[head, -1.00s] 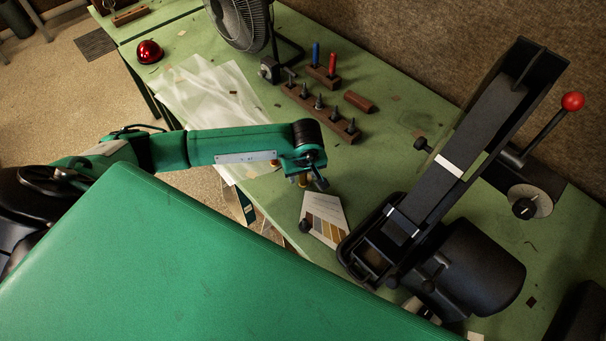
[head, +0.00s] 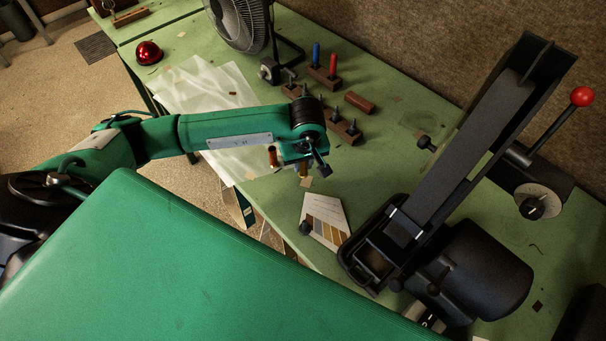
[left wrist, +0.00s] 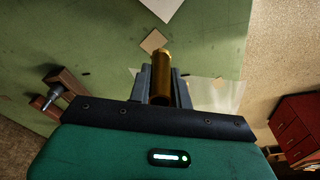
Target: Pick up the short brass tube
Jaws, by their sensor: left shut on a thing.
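The short brass tube (left wrist: 161,78) is a golden cylinder in the left wrist view, standing out between the two dark fingers. My left gripper (left wrist: 162,84) is shut on it. In the head view the gripper (head: 302,168) is over the front part of the green table, and only a small brass-coloured part of the tube (head: 304,171) shows below it. Whether the tube still touches the table is hard to tell. My right gripper is in neither view now.
A black belt sander (head: 452,190) with a red-knobbed lever stands to the right. A colour card (head: 324,219) lies near the table's front edge. Wooden blocks with upright tools (head: 345,128), a fan (head: 238,22) and a clear plastic sheet (head: 200,85) are farther back.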

